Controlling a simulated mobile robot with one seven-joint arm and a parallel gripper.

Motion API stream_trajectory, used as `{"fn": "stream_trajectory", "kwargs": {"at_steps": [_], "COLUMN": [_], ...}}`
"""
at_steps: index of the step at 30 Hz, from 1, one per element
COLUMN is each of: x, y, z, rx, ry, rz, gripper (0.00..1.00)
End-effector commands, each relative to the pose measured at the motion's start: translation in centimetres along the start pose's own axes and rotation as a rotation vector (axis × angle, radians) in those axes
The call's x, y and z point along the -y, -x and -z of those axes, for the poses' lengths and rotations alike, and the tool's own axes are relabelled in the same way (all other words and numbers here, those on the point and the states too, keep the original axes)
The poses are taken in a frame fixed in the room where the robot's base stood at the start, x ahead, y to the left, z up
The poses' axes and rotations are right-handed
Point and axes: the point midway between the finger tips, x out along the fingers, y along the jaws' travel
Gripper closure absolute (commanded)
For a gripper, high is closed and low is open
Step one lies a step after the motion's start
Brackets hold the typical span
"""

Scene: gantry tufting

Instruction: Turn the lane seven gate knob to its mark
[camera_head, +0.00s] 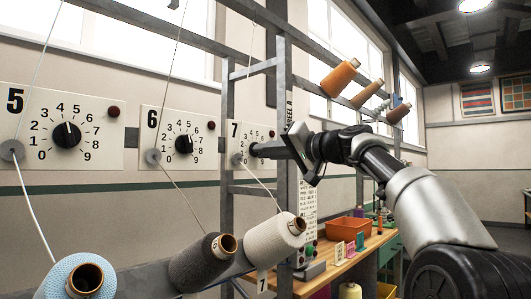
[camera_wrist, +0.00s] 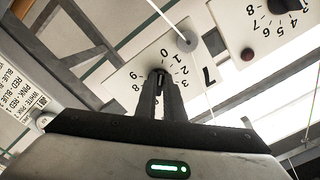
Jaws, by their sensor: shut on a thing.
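The lane seven panel (camera_head: 258,127) is a white plate on the wall rail, marked 7, with a dial of digits from 0 to 9. My gripper (camera_head: 256,150) reaches it from the right and is shut on its black knob. The wrist view shows the panel (camera_wrist: 196,63) turned over, with my gripper's dark fingers (camera_wrist: 160,80) closed around the knob (camera_wrist: 158,72) at the dial's middle. The fingers cover most of the knob, so its pointer and the digit it faces cannot be read.
The lane six panel (camera_head: 183,120) and lane five panel (camera_head: 90,120) are to the left. A grey upright (camera_head: 284,200) stands close to my arm. Yarn cones, including a light grey one (camera_head: 270,245), sit below. A workbench (camera_head: 345,262) holds an orange bin (camera_head: 347,229).

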Motion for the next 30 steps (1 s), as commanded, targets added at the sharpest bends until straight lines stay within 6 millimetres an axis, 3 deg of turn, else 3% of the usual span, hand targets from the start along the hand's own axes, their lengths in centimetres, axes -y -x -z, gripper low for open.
{"fn": "stream_trajectory", "kwargs": {"at_steps": [6, 7, 10, 20, 25, 30], "x": [-0.1, -0.1, -0.1, -0.1, -0.3, -0.4], "y": [0.0, 0.0, 0.0, 0.2, 2.1, 6.0], "z": [0.0, 0.0, 0.0, 0.0, -0.1, -0.1], "rx": [0.001, 0.001, 0.001, 0.000, -0.003, -0.005], "ry": [0.003, 0.003, 0.002, 0.001, 0.002, 0.003], "rz": [-0.002, -0.002, -0.002, -0.001, -0.005, -0.006], "gripper": [1.00, 0.90, 0.73, 0.73, 0.73, 0.73]}}
